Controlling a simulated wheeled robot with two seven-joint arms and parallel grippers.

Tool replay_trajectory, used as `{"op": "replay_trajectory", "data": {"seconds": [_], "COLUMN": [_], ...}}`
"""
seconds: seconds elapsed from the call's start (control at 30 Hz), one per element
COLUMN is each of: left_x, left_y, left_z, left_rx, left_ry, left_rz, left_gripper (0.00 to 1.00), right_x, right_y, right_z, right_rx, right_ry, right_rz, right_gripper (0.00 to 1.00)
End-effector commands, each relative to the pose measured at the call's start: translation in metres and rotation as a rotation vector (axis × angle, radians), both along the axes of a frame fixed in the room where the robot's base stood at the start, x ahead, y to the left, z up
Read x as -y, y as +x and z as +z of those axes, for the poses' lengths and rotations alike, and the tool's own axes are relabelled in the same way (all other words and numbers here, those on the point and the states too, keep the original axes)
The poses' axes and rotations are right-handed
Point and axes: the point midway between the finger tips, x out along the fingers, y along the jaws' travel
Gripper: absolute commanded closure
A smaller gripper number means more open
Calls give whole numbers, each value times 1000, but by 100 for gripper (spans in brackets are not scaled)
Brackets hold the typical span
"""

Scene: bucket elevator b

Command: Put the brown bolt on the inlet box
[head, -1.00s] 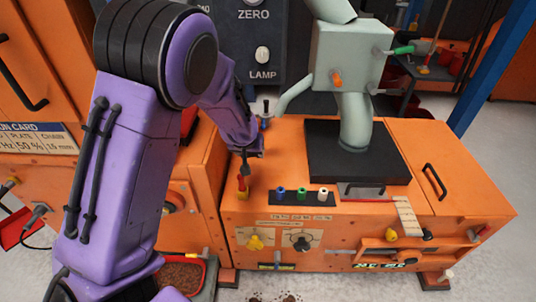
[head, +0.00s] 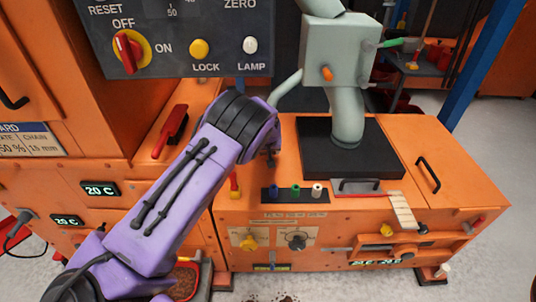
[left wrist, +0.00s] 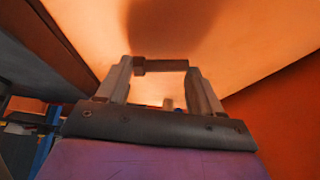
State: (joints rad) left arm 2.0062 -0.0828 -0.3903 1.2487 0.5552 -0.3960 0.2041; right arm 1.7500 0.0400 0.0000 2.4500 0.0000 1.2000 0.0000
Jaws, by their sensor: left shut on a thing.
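The pale grey-green inlet box (head: 340,50) stands on a pipe above the orange machine, with an orange piece on its front and a green-tipped piece on its right side. My left gripper (head: 271,157) is left of and below the box, mostly hidden behind my purple arm in the head view. In the left wrist view its fingers (left wrist: 161,72) are apart, shut on a small brown bar that spans them, apparently the brown bolt (left wrist: 160,65). I cannot make out the bolt in the head view. My right gripper is not in view.
A black plate (head: 352,160) surrounds the pipe foot. A dark rack (head: 284,195) with blue, green and white pieces sits at the machine's front edge. The control panel (head: 175,45) overhangs at upper left.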

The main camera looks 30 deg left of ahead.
Motion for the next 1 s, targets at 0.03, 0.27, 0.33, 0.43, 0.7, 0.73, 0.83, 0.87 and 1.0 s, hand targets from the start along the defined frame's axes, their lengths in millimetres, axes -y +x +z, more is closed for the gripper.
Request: {"op": "replay_trajectory", "data": {"seconds": [0.03, 0.27, 0.33, 0.43, 0.7, 0.73, 0.83, 0.87, 1.0], "left_x": [0, -1, -1, -1, -1, -1, -1, 0, 8], "left_y": [-1, -1, -1, -1, -1, -1, -1, -2, -15], "left_z": [-12, -16, -17, -19, -18, -18, -13, -9, 18], "left_rx": [-3, 0, 0, 0, 0, 0, 1, 1, 3], "left_ry": [1, 0, 1, 1, 1, 1, 0, 0, -1], "left_rz": [1, 0, 0, 0, 0, 0, 0, 1, 1], "left_gripper": [64, 69, 69, 28, 9, 9, 9, 9, 9], "right_x": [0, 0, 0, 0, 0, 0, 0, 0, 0], "right_y": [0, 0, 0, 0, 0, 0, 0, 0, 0], "right_z": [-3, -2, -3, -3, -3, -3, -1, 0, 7], "right_rx": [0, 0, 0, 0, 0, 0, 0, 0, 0], "right_ry": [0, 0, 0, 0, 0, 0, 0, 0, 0], "right_rz": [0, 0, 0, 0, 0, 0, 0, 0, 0], "right_gripper": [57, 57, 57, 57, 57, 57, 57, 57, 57]}}
